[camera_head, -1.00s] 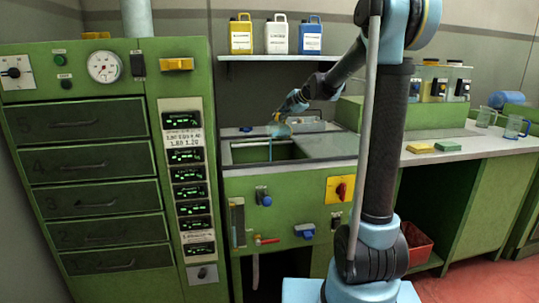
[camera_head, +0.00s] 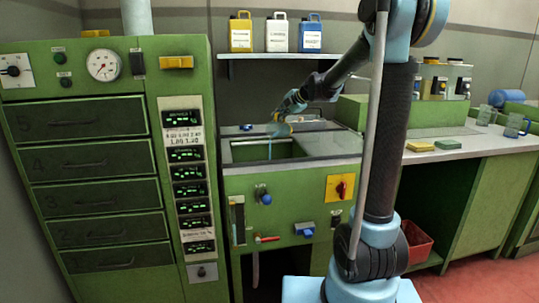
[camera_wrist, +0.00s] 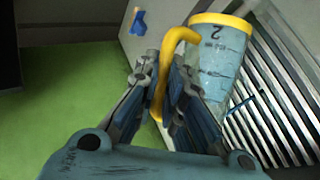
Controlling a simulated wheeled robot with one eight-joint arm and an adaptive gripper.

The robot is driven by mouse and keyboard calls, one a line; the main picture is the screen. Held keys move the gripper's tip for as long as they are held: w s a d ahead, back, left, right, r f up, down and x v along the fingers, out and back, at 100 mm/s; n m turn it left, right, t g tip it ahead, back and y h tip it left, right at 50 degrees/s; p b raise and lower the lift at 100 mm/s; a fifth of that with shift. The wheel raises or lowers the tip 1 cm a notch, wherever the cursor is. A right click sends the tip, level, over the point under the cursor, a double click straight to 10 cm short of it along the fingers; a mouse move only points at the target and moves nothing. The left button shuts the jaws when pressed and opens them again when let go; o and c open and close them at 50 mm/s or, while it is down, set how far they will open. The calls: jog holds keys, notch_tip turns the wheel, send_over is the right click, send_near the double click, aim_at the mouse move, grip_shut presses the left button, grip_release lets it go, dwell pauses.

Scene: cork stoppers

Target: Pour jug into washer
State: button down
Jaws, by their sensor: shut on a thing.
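The clear jug (camera_wrist: 218,62), with a yellow rim, yellow handle (camera_wrist: 160,85) and a number 2 on its side, is held by my gripper (camera_wrist: 175,70), whose fingers are shut on the handle. In the head view the jug (camera_head: 279,129) is tilted steeply over the open basin of the green washer (camera_head: 250,187). A thin blue stream falls from the jug into the basin. My gripper (camera_head: 290,109) is above the basin's rear part. The basin floor and the liquid level inside are hidden.
A slatted metal grille (camera_wrist: 270,80) lies beside the jug in the wrist view. A shelf (camera_head: 270,57) with several jerrycans is above the washer. A green drawer cabinet (camera_head: 90,170) stands left. The right counter (camera_head: 470,147) carries sponges and clear jugs.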

jog(key=shift+s+a+r+n+t+p, duration=0.15)
jog(key=shift+s+a+r+t+p, duration=0.1)
jog(key=shift+s, duration=0.25)
jog(key=shift+s+a+r+n+t+p, duration=0.15)
jog(key=shift+s+a, duration=0.05)
jog(key=shift+s, duration=0.25)
jog(key=shift+s+a, duration=0.1)
jog(key=shift+s+r, duration=0.1)
jog(key=shift+s+a+r+n+t+p, duration=0.2)
jog(key=shift+s+n+t+p, duration=0.1)
jog(key=shift+s+t, duration=0.15)
